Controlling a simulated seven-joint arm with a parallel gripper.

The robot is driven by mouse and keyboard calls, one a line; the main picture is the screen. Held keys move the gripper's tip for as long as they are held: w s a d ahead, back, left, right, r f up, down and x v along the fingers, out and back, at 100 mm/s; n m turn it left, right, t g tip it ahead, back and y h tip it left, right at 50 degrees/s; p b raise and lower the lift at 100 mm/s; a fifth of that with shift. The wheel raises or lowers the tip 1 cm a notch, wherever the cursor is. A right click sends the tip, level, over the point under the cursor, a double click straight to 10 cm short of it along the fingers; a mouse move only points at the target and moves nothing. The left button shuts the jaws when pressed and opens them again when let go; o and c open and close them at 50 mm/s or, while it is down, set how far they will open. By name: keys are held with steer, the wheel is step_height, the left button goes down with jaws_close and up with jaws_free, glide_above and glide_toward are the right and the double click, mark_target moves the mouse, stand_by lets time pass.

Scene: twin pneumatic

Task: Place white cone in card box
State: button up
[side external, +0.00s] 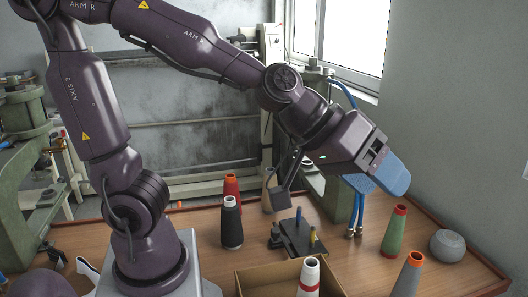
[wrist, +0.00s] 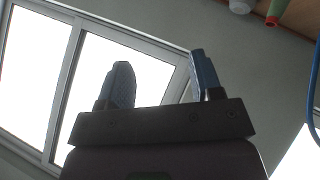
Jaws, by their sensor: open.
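A white cone (side external: 309,283) with a red band stands at the bottom of the side view. It overlaps the card box (side external: 252,280), an open brown box cut off by the picture's lower edge. I cannot tell whether the cone is inside the box or in front of it. My gripper (side external: 385,175) is high above the table's right part, to the right of and well above the cone and box. In the wrist view its two blue fingers (wrist: 160,62) are apart with nothing between them. Neither the white cone nor the box is recognisable in the wrist view.
Around stand a black cone with a white top (side external: 231,225), a red cone (side external: 232,187), a green cone (side external: 395,232), a grey orange-tipped cone (side external: 407,277) and a grey round object (side external: 447,245). A dark pegged block (side external: 300,240) and blue hoses (side external: 353,215) are behind the box.

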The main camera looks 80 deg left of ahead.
steer(key=s+a+m+g+y, duration=0.2)
steer(key=s+a+g+y, duration=0.1)
steer(key=s+a, duration=0.8)
steer(key=shift+s+a+m+y, duration=0.3)
steer(key=shift+s+a+y, duration=0.15)
steer(key=shift+y, duration=0.35)
